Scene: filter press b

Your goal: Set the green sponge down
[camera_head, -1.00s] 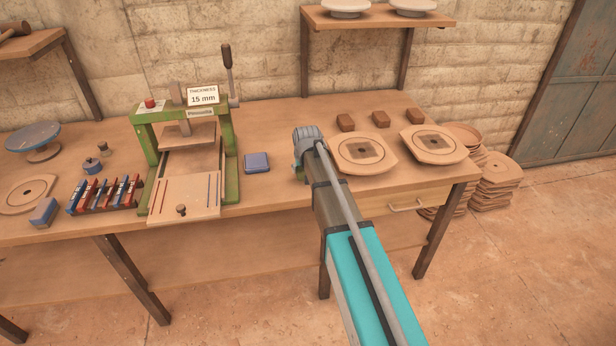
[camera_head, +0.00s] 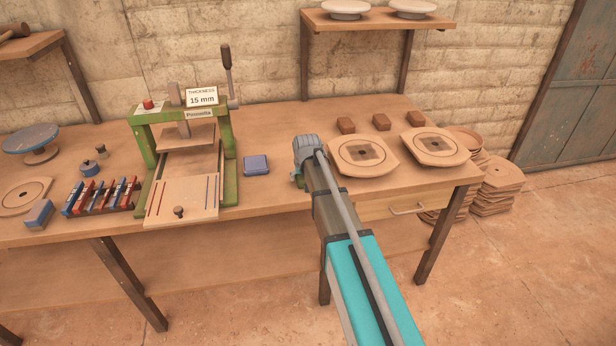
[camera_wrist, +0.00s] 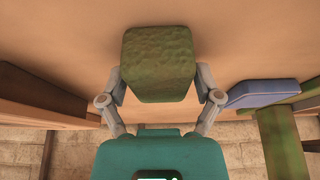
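The green sponge (camera_wrist: 158,64) shows in the wrist view as a rough, mottled green block. My gripper (camera_wrist: 160,84) has one finger against each side of it and is shut on it. Wooden tabletop spreads behind the sponge; I cannot tell whether the sponge touches it.
A blue block (camera_head: 256,165) lies left of my gripper, beside the green press (camera_head: 228,150). Bare table lies in front of the blue block.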

